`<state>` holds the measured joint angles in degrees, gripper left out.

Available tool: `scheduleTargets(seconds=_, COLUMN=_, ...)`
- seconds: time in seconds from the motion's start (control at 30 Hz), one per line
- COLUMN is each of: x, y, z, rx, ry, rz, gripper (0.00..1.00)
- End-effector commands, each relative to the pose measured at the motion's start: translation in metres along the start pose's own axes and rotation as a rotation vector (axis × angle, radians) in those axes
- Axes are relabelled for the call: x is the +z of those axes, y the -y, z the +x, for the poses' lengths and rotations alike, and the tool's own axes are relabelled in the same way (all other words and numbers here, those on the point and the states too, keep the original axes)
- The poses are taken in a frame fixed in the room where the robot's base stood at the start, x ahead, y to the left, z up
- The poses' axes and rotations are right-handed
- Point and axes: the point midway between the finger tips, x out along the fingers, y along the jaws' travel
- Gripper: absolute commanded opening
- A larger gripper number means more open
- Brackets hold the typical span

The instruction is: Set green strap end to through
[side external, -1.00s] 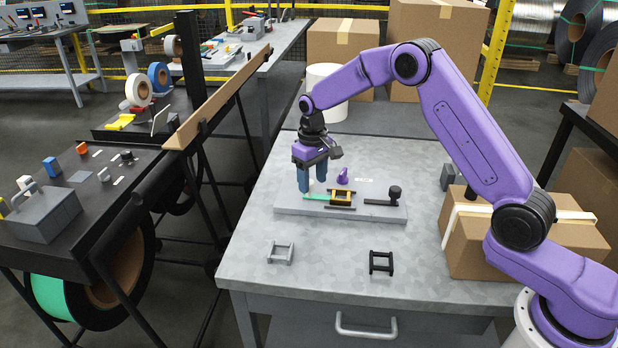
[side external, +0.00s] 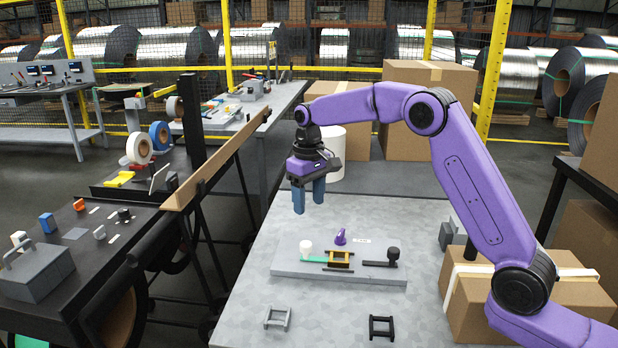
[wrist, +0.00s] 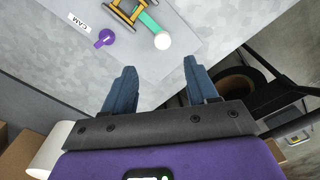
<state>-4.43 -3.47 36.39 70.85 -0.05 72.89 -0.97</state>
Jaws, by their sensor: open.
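The green strap end (side external: 314,259) is a flat green strip on a grey plate (side external: 290,271), with a white knob (side external: 306,246) at its outer end. Its inner end meets a brass-yellow buckle frame (side external: 339,253); I cannot tell whether it passes through. In the wrist view the green strip (wrist: 149,24) runs from the white knob (wrist: 162,41) to the buckle (wrist: 121,15). My gripper (side external: 308,203) is open and empty, above and apart from the knob. Its blue fingers also show in the wrist view (wrist: 160,76).
A purple cam lever (side external: 340,237) stands behind the buckle, beside a CAM label (wrist: 79,22). A black strap with a black knob (side external: 393,254) lies right of the buckle. Two loose buckle frames, grey (side external: 277,318) and black (side external: 381,327), lie in front. A carton (side external: 560,290) stands at right.

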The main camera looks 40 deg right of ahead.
Motion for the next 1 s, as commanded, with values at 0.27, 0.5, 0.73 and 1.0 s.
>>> scheduleTargets(seconds=0.27, x=-0.001, y=0.000, z=-0.044, rx=0.000, ry=-0.002, rz=0.000, gripper=0.58)
scheduleTargets(seconds=0.5, x=0.000, y=-0.001, z=-0.055, rx=0.000, ry=0.001, rz=0.000, gripper=0.58)
scheduleTargets(seconds=0.73, x=0.000, y=-0.001, z=-0.055, rx=0.000, ry=0.001, rz=0.000, gripper=0.58)
scheduleTargets(seconds=1.0, x=0.004, y=0.005, z=-0.055, rx=0.000, ry=0.001, rz=-0.018, gripper=0.58)
